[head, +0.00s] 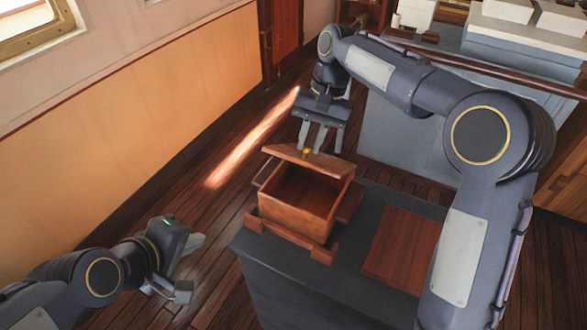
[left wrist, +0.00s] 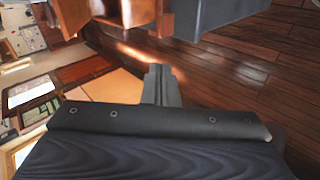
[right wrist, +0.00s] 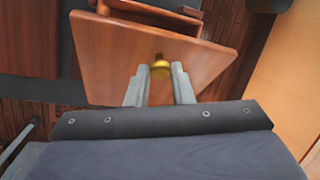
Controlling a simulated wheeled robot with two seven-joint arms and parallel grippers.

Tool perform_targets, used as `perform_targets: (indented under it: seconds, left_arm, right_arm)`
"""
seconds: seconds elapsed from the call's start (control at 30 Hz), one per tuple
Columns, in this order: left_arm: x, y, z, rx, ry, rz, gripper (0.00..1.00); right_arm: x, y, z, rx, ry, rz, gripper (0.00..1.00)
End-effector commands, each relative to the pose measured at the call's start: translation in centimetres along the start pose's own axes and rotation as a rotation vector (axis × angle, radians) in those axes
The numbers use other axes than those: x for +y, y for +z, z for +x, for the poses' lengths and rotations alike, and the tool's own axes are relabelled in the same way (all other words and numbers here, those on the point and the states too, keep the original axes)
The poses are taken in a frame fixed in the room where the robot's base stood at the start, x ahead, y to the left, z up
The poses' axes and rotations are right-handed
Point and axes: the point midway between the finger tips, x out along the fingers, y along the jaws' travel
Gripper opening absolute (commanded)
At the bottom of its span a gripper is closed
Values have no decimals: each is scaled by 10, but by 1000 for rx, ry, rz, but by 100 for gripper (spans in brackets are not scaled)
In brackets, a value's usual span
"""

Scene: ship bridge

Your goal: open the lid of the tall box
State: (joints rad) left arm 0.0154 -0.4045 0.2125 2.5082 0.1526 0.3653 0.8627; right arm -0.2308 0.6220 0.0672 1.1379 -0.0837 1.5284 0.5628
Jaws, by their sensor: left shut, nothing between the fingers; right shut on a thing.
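The tall wooden box (head: 299,218) stands on a dark grey stand, with its inside showing from above. Its lid (head: 330,163) is raised and tilted at the far side of the box; it fills much of the right wrist view (right wrist: 120,60). My right gripper (head: 318,146) is shut on the lid's gold knob (right wrist: 160,66), with a finger on either side of it. My left gripper (head: 187,268) is shut and empty, apart from the box at the lower left. Its closed fingers show in the left wrist view (left wrist: 160,85).
The box sits in a wooden base frame (head: 318,252) on the grey stand (head: 290,288). A flat wooden panel (head: 402,248) lies to its right. A grey console (head: 405,135) stands behind. Plank floor (head: 215,215) is clear at the left, below the orange wall.

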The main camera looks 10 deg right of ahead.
Motion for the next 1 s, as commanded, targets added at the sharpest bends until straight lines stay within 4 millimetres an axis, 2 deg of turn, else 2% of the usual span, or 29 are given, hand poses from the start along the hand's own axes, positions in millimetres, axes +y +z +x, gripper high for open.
perform_targets:
  seconds: [0.1, 0.3, 0.5, 0.6, 0.8, 1.0]
  left_arm:
    - [21, 12, 26, -18, 67, -276, 0]
    - [54, 35, 59, -96, 187, -790, 0]
    - [77, 57, 79, -219, 266, -1272, 0]
    - [84, 65, 84, -273, 286, -1450, 0]
    - [91, 71, 89, -331, 306, -1634, 0]
    - [98, 72, 103, -340, 304, -1657, 0]
  right_arm:
    - [0, 0, 0, 2, -1, 0, 0]
    - [0, 0, 0, 2, -1, 0, 0]
    - [0, 0, 0, 2, -1, 0, 0]
    - [0, -1, 0, 2, -1, 0, 0]
    - [0, -1, 0, 2, -1, 0, 0]
    - [0, 0, 0, 2, -1, 0, 0]
